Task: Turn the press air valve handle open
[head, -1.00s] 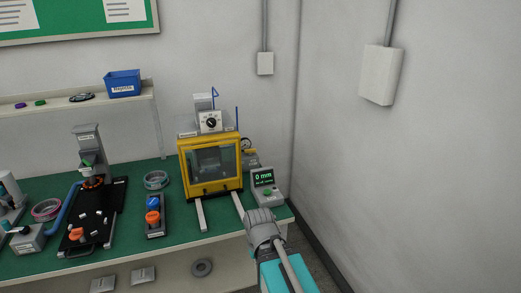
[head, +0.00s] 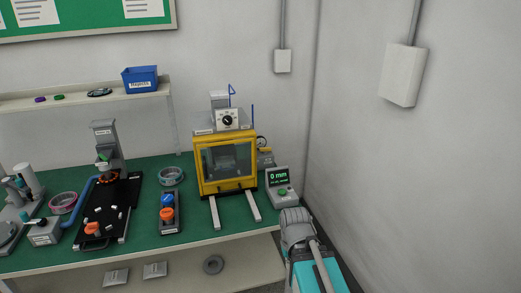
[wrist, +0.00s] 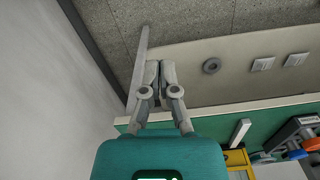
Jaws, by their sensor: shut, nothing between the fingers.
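The press (head: 225,165) is a yellow-framed box with a dark window, standing at the right end of the green bench. Behind its right side are a small round gauge (head: 261,142) and a grey fitting with a small yellow part (head: 265,150), which looks like the air valve. The handle's position is too small to tell. In the wrist view my gripper (wrist: 159,68) is shut and empty, beyond the bench's edge. In the head view my arm is at the lower right, in front of the bench's right end and apart from the valve.
A grey display box (head: 281,186) reading 0 mm stands right of the press, between my arm and the valve area. Two pale rails (head: 214,213) stick out from the press front. A button box (head: 169,213) stands left. The wall (head: 430,170) bounds the right.

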